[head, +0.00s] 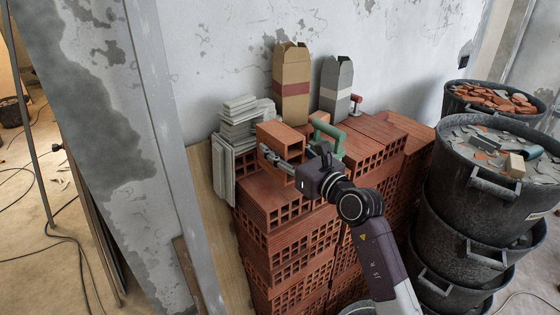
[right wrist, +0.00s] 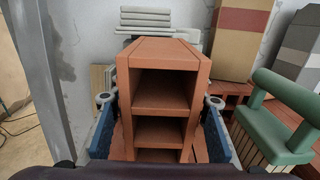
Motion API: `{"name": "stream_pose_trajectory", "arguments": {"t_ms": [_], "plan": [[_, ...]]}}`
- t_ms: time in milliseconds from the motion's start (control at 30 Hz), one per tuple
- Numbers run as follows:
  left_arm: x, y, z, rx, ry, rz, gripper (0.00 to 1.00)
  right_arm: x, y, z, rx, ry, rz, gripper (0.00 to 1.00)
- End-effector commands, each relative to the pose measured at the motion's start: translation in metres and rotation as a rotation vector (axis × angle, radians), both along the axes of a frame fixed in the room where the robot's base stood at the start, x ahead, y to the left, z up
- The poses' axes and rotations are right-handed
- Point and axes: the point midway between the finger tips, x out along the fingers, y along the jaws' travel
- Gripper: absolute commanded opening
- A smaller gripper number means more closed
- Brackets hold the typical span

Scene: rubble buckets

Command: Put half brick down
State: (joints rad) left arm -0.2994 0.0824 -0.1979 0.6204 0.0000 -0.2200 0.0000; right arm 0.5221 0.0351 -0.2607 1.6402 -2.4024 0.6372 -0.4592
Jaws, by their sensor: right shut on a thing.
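The half brick (head: 280,138) is an orange-red hollow block, upright over the left end of the brick stack (head: 285,205). My right gripper (head: 274,160) comes from the right and is shut on it. In the right wrist view the half brick (right wrist: 162,90) stands between the two blue-padded fingers, its open cells facing the camera. I cannot tell whether its underside touches the bricks below. My left gripper is not in view.
A green-handled brush (head: 328,135) lies close right of the half brick. Grey tiles (head: 238,118) are stacked to the left. A brown carton (head: 291,88) and a grey carton (head: 335,85) stand behind. Black rubble buckets (head: 470,195) stand at right.

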Motion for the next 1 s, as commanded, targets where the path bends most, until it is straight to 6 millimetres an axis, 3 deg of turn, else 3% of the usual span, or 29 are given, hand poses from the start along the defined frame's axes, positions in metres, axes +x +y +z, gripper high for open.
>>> {"name": "stream_pose_trajectory", "arguments": {"t_ms": [400,867,900,1000], "plan": [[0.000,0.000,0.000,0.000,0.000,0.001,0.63,0.000,0.000,-0.041,0.004,-0.005,-0.002,0.00],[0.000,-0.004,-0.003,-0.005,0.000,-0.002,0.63,0.000,0.000,-0.048,0.003,-0.006,-0.001,0.00],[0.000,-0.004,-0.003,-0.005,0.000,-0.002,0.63,0.000,0.000,-0.050,0.000,-0.001,0.000,0.47],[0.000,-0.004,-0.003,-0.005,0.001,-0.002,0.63,0.000,0.000,-0.050,0.000,0.000,0.000,0.58]]}}
